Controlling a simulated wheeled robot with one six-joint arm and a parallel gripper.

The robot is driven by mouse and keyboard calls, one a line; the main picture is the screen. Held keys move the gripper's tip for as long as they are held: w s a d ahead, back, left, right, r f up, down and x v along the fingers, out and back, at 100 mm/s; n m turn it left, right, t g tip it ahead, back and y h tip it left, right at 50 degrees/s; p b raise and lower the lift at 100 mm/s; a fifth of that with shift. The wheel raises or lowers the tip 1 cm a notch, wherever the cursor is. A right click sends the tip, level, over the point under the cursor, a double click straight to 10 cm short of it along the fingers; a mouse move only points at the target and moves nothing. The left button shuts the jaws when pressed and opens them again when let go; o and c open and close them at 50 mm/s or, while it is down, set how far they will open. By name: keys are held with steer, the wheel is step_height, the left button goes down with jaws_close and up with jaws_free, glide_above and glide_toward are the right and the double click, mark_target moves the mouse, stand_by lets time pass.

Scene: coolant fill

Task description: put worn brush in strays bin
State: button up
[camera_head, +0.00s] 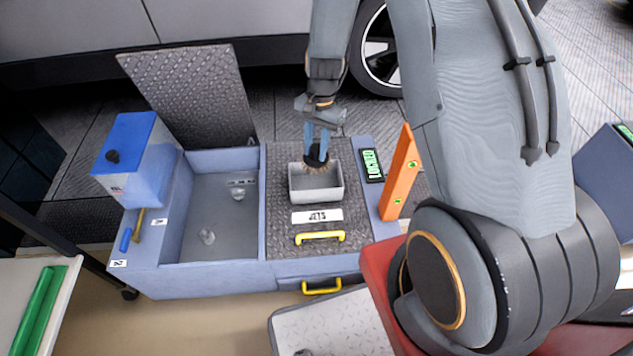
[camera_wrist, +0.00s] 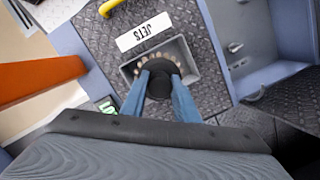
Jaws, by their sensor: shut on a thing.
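The worn brush (camera_head: 316,161) has a dark round body and a ring of tan bristles pointing down. My gripper (camera_head: 317,146) is shut on its dark body with two blue fingers. The brush is over the small grey open bin (camera_head: 318,194), near its back side. In the wrist view, the brush (camera_wrist: 159,84) sits between my fingers (camera_wrist: 160,95), with its bristles over the opening of the grey bin (camera_wrist: 198,75). I cannot tell whether the bristles touch the bin floor. No strays label is readable on the bin.
The bin stands on a treadplate lid (camera_head: 280,225) with a JETS label (camera_head: 317,216) and yellow handle (camera_head: 320,237). Left is an open basin (camera_head: 222,215) holding small parts, with a raised cover (camera_head: 195,95). An orange upright piece (camera_head: 399,172) stands close on the right.

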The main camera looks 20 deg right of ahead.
steer(key=shift+w+f+m+p, duration=0.35)
steer(key=shift+f+m+p, duration=0.05)
steer(key=shift+m+p, duration=0.4)
steer(key=shift+f, duration=0.3)
step_height(320, 180, down, 10)
steer(key=shift+r+b, duration=0.2)
steer(key=shift+b, duration=0.15)
steer(key=shift+f, duration=0.1)
steer(key=o, duration=0.7)
steer(key=shift+o, duration=0.7)
